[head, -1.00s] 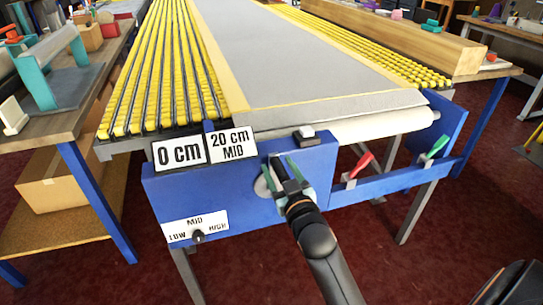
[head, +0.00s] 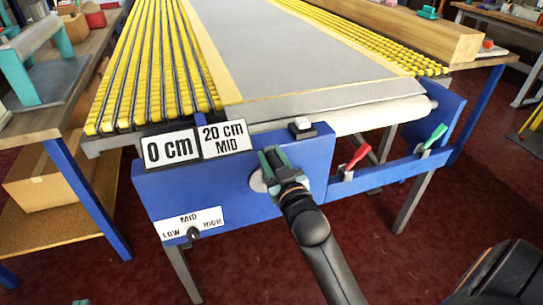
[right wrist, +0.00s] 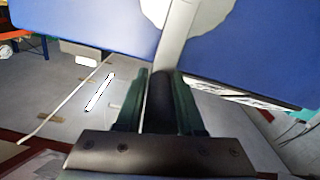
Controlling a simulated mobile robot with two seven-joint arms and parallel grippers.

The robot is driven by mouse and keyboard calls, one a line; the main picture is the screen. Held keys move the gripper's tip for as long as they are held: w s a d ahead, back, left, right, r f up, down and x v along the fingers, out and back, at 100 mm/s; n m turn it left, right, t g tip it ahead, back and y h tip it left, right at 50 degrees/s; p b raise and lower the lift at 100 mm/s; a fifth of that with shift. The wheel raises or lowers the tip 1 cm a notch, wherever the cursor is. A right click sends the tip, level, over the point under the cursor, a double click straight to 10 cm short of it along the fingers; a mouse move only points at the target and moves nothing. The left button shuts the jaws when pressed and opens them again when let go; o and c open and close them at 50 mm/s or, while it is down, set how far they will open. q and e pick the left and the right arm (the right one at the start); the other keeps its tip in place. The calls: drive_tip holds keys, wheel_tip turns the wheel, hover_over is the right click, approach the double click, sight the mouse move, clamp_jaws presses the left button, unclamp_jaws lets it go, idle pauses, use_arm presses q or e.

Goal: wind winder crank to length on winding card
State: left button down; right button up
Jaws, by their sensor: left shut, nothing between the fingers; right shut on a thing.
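The blue winder (head: 235,190) stands at the near end of the long table, with a pale roller (head: 375,116) behind it. The crank's round pale disc (head: 257,181) is on its front face. My right gripper (head: 268,160) is shut on the crank handle, whose dark grip (right wrist: 160,90) shows between the fingers in the right wrist view. A metal crank arm (right wrist: 175,42) runs up from it to the disc. The winding card (head: 224,142) reads "20 cm MID"; the display (head: 170,149) beside it reads "0 cm". Only a tip of my left gripper (head: 80,302) shows at the bottom edge.
A speed dial (head: 193,233) is marked LOW, MID and HIGH. A white button (head: 301,125) sits on top of the winder. A red lever (head: 357,157) and a green lever (head: 434,136) are on the rail to the right. Wooden shelving (head: 45,150) stands at left.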

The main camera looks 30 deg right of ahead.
clamp_jaws()
idle(0.9)
